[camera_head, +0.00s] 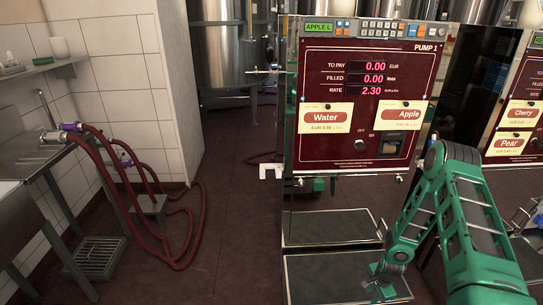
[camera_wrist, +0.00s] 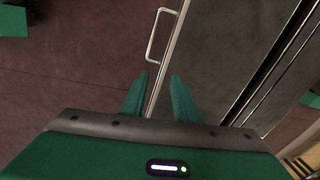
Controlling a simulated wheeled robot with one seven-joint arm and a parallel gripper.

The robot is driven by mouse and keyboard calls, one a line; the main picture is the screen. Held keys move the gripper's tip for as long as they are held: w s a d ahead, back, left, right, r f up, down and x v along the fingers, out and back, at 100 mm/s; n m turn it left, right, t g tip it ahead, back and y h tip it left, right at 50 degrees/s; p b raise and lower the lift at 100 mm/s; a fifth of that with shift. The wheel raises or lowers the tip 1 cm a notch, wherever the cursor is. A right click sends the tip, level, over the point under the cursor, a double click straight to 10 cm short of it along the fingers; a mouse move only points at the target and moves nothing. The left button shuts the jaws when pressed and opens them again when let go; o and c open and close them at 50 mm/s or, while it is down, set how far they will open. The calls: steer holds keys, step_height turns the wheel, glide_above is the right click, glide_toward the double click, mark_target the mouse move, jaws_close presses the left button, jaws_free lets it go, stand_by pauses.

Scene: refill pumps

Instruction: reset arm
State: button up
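My green arm reaches up from the lower right in the head view and bends down in front of Pump 1 (camera_head: 367,100). My gripper (camera_head: 385,287) hangs low at the pump's lower trays, and its fingers are hard to make out there. In the wrist view my gripper (camera_wrist: 160,76) has its two green fingers apart, with nothing between them. Beyond the fingers are a pale bent handle (camera_wrist: 162,33) and the edge of a grey panel (camera_wrist: 220,55).
Pump 1 shows 0.00, 0.00 and 2.30, with Water (camera_head: 325,118) and Apple (camera_head: 402,114) labels. Another pump (camera_head: 519,110) stands at right. A sink counter (camera_head: 35,160) and red hoses (camera_head: 180,250) are at left. Dark floor (camera_head: 235,215) is clear between hoses and pump.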

steer(key=s+d+r+n+h, duration=0.1)
steer(key=s+d+r+n, duration=0.1)
steer(key=r, duration=1)
steer(key=s+d+r+n+g, duration=0.1)
steer(key=d+r, duration=0.2)
steer(key=r, duration=0.9)
steer(key=s+d+r+n+h, duration=0.1)
steer(key=s+d+r+n, duration=0.1)
steer(key=r, duration=1)
steer(key=s+a+r+n+g, duration=0.1)
steer(key=s+a+r+n, duration=0.1)
steer(key=s+r, duration=1.05)
steer(key=s+a+r+n+y, duration=0.1)
steer(key=s+a+r, duration=0.2)
steer(key=s, duration=0.4)
steer(key=s+a+r+n+y, duration=0.1)
steer(key=s+a+r, duration=0.2)
steer(key=s, duration=0.4)
steer(key=shift+r+n+y, duration=0.3)
steer(key=shift+r, duration=0.45)
